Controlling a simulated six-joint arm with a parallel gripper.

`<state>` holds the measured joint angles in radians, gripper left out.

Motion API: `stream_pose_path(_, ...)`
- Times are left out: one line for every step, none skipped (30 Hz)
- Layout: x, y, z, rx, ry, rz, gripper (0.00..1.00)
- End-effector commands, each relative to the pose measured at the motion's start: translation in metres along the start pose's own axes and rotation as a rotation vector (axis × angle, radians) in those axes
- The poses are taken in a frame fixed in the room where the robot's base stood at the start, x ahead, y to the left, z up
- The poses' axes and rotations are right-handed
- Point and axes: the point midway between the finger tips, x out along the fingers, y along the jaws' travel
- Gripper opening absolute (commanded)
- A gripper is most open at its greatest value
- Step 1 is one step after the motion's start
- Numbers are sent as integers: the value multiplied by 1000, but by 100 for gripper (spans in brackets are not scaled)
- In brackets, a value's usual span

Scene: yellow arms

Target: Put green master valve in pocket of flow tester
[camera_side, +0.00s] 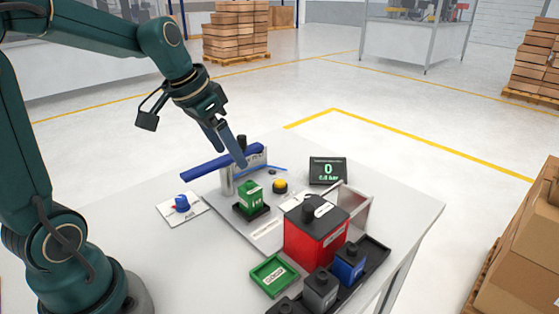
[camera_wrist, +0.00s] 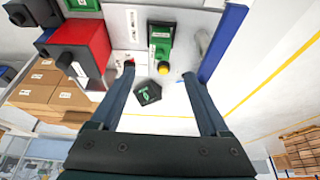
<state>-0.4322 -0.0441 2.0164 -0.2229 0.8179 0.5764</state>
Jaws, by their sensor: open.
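The green master valve (camera_side: 251,194) is a green block with a white label. It sits upright in the black pocket (camera_side: 250,212) on the plate of the flow tester (camera_side: 266,232); whether it is fully seated I cannot tell. The valve also shows in the wrist view (camera_wrist: 160,38). A blue lever (camera_side: 204,168) on a grey post belongs to the tester; it also shows in the wrist view (camera_wrist: 222,42). My gripper (camera_side: 233,157) is open and empty, above and apart from the valve. Its two spread fingers show in the wrist view (camera_wrist: 157,70).
A yellow button (camera_side: 280,186) and a display (camera_side: 328,170) reading 0 stand beside the valve. A red box (camera_side: 315,235) stands to the right. A black tray (camera_side: 374,256) holds blue and grey blocks. A green tray (camera_side: 274,276) and a blue knob (camera_side: 182,204) lie nearby.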

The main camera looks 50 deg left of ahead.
Motion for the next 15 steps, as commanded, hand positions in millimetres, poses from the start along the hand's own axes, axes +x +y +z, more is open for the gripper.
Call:
stream_pose_path(-4, 1, 0, 1, 2, -1, 79)
stream_pose_path(-6, 3, 2, 2, 2, -1, 79)
stream_pose_path(-9, 8, 4, 3, 5, -2, 79)
stream_pose_path(-12, 12, 7, 6, 6, -2, 79)
stream_pose_path(-15, 18, 10, 7, 10, -2, 79)
stream_pose_path(-20, 27, 16, 9, 14, -2, 79)
stream_pose_path(-23, 34, 22, 10, 18, -3, 79)
stream_pose_path(-27, 42, 28, 11, 23, -4, 79)
stream_pose_path(-32, 51, 38, 12, 30, -4, 79)
stream_pose_path(-35, 58, 46, 11, 37, -5, 79)
stream_pose_path(-38, 64, 53, 10, 42, -5, 79)
stream_pose_path(-41, 71, 63, 8, 50, -5, 79)
stream_pose_path(-42, 75, 71, 6, 56, -4, 79)
stream_pose_path(-44, 79, 78, 5, 62, -4, 79)
stream_pose_path(-45, 83, 87, 1, 68, -3, 79)
